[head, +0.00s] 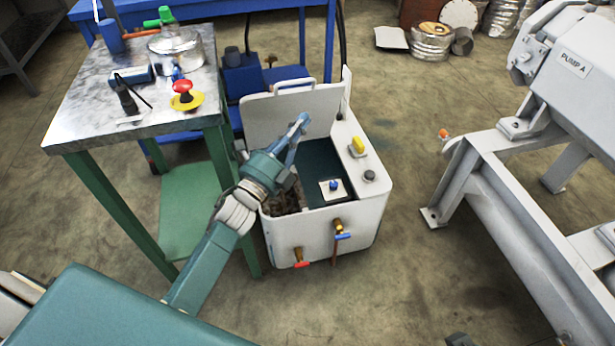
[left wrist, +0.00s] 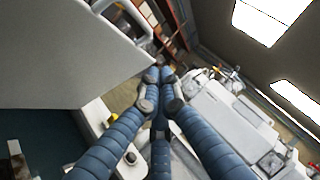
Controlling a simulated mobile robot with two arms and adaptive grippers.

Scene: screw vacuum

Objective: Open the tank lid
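The white tank (head: 368,218) stands on the floor beside the metal-topped table. Its lid (head: 268,117), a pale flat panel, stands up at the tank's back, and the tank's dark inside shows. In the left wrist view the lid (left wrist: 65,55) fills the upper left. My left gripper (head: 303,120) is in front of the lid's right part, above the opening. Its blue fingers come together at the tips in the left wrist view (left wrist: 158,76), with nothing seen between them. The fingertips are close to the lid's edge; I cannot tell whether they touch. My right gripper is not in view.
The metal-topped table (head: 85,120) at left holds a pot (head: 176,52) and a red-knobbed part (head: 183,88). The grey pump frame (head: 500,210) stands at right. Valves with red and blue handles stick out of the tank's front. Floor between tank and frame is clear.

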